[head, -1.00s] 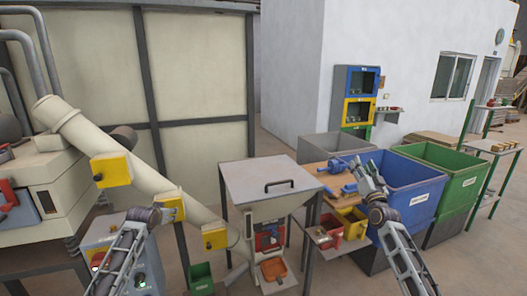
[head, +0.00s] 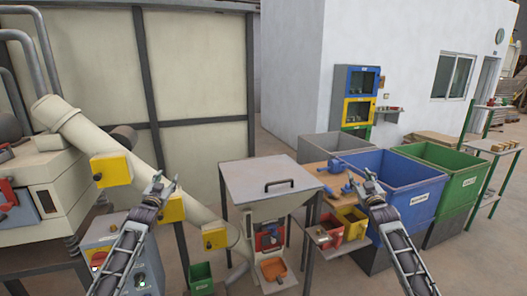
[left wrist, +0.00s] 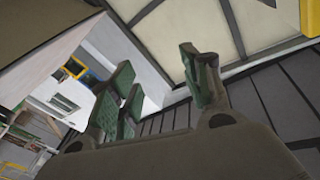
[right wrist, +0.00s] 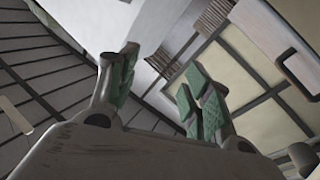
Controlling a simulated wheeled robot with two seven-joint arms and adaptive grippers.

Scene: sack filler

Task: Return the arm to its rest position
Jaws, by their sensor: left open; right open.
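My left gripper (head: 164,186) is open and empty, raised in front of the inclined cream tube at the left of the head view. Its spread green-padded fingers (left wrist: 165,90) show in the left wrist view with nothing between them. My right gripper (head: 366,182) is open and empty, pointing up in front of the blue bin and the wooden bench. Its green-padded fingers (right wrist: 160,90) stand apart in the right wrist view, also with nothing between them.
The hopper (head: 270,184) with a black handle stands between my arms, an orange tray (head: 273,268) below it. Right of it are a wooden bench (head: 320,172) with blue tools, red and yellow bins, a blue bin (head: 410,195) and a green bin (head: 478,185). Yellow boxes (head: 111,169) sit along the tube (head: 130,165).

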